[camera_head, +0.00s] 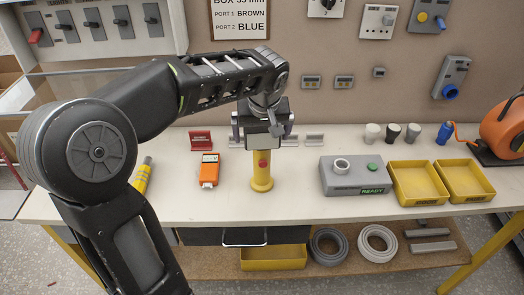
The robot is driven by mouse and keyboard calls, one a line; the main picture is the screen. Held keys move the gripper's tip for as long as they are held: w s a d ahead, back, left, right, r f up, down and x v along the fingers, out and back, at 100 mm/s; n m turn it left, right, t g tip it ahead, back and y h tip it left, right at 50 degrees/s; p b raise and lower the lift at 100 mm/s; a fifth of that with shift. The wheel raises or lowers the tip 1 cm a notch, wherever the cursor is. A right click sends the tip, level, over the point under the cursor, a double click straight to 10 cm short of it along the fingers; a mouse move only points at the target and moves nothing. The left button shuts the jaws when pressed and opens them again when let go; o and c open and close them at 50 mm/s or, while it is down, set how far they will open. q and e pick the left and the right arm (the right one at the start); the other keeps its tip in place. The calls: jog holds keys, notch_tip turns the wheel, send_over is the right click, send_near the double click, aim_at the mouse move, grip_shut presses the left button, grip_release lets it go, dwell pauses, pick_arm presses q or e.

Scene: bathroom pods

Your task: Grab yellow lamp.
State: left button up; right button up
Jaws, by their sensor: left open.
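A yellow lamp (262,180) with a red button stands upright on the white worktop, near its middle. My left gripper (262,135) is above the lamp, pointing down. Its jaws are open, with one finger to the left and one to the right. The lamp's top is partly hidden behind the gripper, and I cannot tell whether they touch. My right gripper does not show.
An orange meter (209,170) lies left of the lamp. A grey box marked READY (356,188) is to its right, then yellow trays (418,201). A yellow, grey-ended tool (142,176) is partly hidden by my arm. Clear worktop lies in front of the lamp.

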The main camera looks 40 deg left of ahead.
pick_arm(q)
jog(key=shift+c, duration=0.6)
jog(key=c, duration=1.9)
jog(key=shift+r, duration=0.15)
notch_tip(320, 180, up, 10)
jog(key=shift+f, duration=0.1)
